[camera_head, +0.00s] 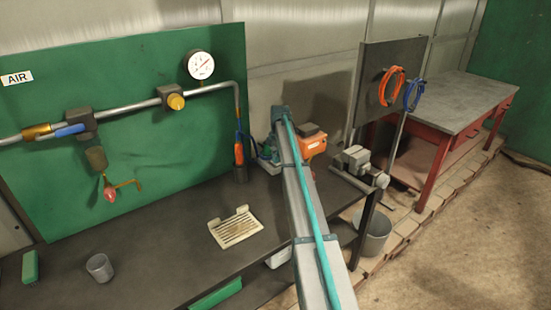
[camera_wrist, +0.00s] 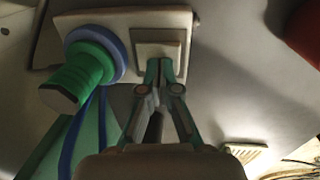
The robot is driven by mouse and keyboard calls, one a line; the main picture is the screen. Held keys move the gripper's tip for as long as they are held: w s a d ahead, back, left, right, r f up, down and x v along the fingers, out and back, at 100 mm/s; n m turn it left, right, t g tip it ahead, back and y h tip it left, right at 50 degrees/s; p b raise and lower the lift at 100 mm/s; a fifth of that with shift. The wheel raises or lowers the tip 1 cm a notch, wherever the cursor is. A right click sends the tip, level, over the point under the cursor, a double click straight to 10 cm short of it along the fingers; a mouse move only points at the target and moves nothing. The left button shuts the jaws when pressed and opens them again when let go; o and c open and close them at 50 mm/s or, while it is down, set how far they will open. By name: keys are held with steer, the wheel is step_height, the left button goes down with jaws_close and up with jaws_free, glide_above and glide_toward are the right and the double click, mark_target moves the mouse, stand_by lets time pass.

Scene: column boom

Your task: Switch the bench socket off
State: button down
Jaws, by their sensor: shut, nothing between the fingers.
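The bench socket (camera_wrist: 120,18) is a cream plate that fills the top of the wrist view. A green plug (camera_wrist: 82,76) with a blue collar sits in its left part. On its right part is a square cream rocker switch (camera_wrist: 158,44). My gripper (camera_wrist: 160,64) is shut and empty, its fingertips together over the lower edge of the switch. I cannot tell whether they touch it, nor which way the rocker is tipped. In the head view, my own arm covers much of this area and my gripper cannot be made out.
An orange device (camera_head: 313,145) stands close to the right of my arm, with a grey vise (camera_head: 355,160) beyond it. A pale slotted tray (camera_head: 236,230) and a grey cup (camera_head: 99,267) are on the dark bench. Air pipework (camera_head: 130,114) runs along the green board.

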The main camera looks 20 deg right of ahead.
steer(key=shift+r, duration=0.15)
step_height(320, 180, up, 14)
steer(key=w+b, duration=0.1)
steer(key=shift+w+a+b, duration=0.15)
steer(key=shift+w+b, duration=0.15)
steer(key=shift+b, duration=0.05)
steer(key=shift+f, duration=0.25)
